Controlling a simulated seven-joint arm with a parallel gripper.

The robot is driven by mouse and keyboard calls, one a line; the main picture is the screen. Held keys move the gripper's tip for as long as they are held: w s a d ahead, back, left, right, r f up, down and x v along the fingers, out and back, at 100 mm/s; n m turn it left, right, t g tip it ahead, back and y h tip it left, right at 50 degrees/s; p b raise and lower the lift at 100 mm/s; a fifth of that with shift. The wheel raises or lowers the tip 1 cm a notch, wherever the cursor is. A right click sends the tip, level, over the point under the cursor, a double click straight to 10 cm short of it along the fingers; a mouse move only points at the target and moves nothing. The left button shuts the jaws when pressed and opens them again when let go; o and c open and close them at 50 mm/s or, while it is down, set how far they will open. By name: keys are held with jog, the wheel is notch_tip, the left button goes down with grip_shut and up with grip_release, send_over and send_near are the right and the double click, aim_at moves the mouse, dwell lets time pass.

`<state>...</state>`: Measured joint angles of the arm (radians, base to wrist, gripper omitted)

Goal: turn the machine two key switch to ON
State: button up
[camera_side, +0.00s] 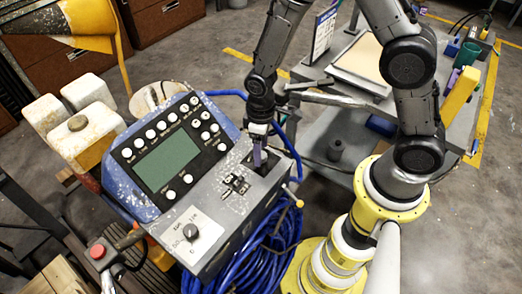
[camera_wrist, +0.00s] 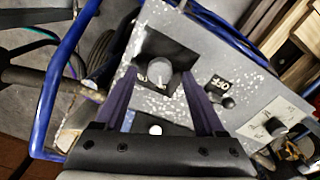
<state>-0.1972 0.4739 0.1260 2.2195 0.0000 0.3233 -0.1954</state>
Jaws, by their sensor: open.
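My gripper (camera_side: 258,160) is over the upper right part of a grey, paint-speckled control panel (camera_side: 216,211). In the wrist view its two purple fingers (camera_wrist: 160,74) are open. A grey rotary knob (camera_wrist: 158,78) on a black plate (camera_wrist: 180,53) appears between the fingertips; contact cannot be told. In the side view the gripper mostly hides this knob. A small dark switch cluster (camera_wrist: 226,97) sits beside it and also shows in the side view (camera_side: 236,184). Another dark knob on a white label plate (camera_side: 190,231) is at the panel's lower left.
A blue-framed display with buttons (camera_side: 168,160) adjoins the panel on the left. Blue hose (camera_side: 270,248) is coiled below the panel. A small rod with a yellow tip (camera_side: 297,201) sticks out at the right. A cluttered grey bench (camera_side: 350,90) stands behind.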

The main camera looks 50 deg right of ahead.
jog(key=shift+f, duration=0.7)
grip_shut()
